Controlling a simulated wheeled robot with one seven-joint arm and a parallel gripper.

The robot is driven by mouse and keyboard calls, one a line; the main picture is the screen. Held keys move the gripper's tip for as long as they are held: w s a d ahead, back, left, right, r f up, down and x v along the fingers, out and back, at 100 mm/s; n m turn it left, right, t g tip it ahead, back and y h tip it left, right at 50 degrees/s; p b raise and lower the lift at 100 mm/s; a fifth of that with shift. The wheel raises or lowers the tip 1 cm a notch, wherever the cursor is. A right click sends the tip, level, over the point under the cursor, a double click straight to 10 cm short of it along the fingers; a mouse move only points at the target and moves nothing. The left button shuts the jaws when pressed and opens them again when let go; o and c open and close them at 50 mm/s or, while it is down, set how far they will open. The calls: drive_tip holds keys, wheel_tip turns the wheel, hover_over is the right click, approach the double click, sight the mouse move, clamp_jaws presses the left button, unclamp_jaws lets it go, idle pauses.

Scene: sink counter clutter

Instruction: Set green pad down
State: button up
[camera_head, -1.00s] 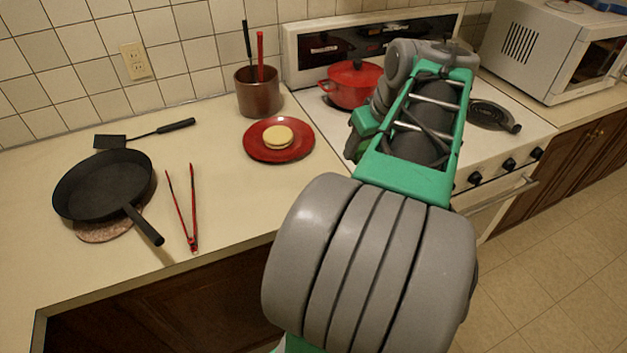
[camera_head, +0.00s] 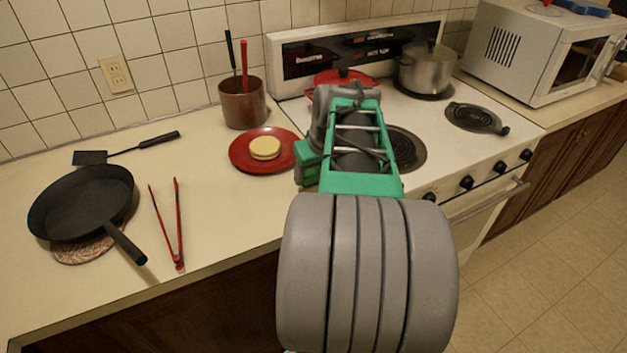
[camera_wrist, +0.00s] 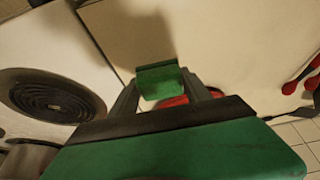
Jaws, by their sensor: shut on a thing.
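In the wrist view the green pad (camera_wrist: 158,80) is a small green block held between the two dark fingers of my gripper (camera_wrist: 160,88). Pale surface and a soft shadow show beyond it. Something red shows just behind the pad between the fingers; I cannot tell what it is. In the head view my arm reaches over the boundary between counter (camera_head: 215,215) and stove (camera_head: 455,145). My fingertips are hidden there behind my arm, and I cannot make out the pad.
A red plate (camera_head: 243,160) with a pale round stack (camera_head: 265,147) is left of my arm. A brown utensil pot (camera_head: 243,105), red tongs (camera_head: 166,225), a black pan (camera_head: 80,200) and a spatula (camera_head: 92,157) also stand or lie on the counter. A red pot (camera_head: 338,78) and steel pot (camera_head: 427,70) are on the stove.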

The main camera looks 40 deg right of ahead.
drive_tip(key=shift+f, duration=1.3)
drive_tip(key=shift+f, duration=0.1)
drive_tip(key=o, duration=1.3)
drive_tip(key=shift+s+r, duration=0.1)
drive_tip(key=shift+r, duration=0.2)
drive_tip(key=v, duration=1.1)
drive_tip(key=shift+s+r, duration=0.15)
drive_tip(key=shift+r, duration=0.15)
